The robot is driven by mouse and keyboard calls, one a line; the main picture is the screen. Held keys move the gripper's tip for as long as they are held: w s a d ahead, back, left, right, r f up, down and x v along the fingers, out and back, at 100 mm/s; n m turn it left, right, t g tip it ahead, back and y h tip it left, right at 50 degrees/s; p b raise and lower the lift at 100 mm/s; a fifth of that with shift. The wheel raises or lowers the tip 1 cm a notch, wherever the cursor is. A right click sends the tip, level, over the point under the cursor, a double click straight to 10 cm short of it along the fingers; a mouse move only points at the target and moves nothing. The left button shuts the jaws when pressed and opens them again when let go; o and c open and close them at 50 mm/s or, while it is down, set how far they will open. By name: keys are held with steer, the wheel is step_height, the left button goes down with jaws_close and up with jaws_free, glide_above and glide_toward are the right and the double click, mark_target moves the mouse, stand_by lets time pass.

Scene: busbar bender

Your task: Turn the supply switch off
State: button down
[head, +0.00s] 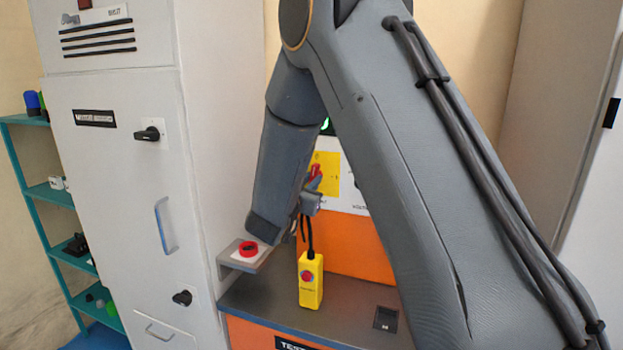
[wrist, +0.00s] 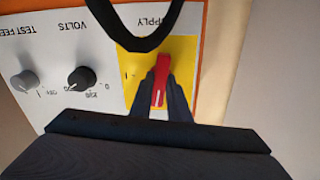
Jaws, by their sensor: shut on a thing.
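The supply switch has a red handle (wrist: 161,80) on a yellow plate (wrist: 128,88), under an upside-down "SUPPLY" label in the wrist view. The handle stands nearly upright in that picture, and a mark like "I" is on the plate to its left. My gripper (wrist: 161,98) has one dark finger on each side of the handle and is shut on it. In the head view the red handle (head: 316,171) and yellow plate (head: 331,172) show partly behind my gripper (head: 314,186). The lower part of the plate is hidden by my fingers in the wrist view.
A black volts knob (wrist: 82,78) and a grey knob (wrist: 27,80) are left of the plate in the wrist view. A black cable (wrist: 140,42) loops close by. A yellow pendant box (head: 311,280) and a red button (head: 249,248) are below the switch. A grey cabinet (head: 105,200) stands left.

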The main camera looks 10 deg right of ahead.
steer(key=shift+n+p, duration=0.3)
steer(key=shift+n, duration=0.5)
steer(key=c, duration=1.7)
jaws_free()
steer(key=b+v, duration=0.2)
steer(key=v, duration=0.6)
steer(key=shift+w, duration=0.1)
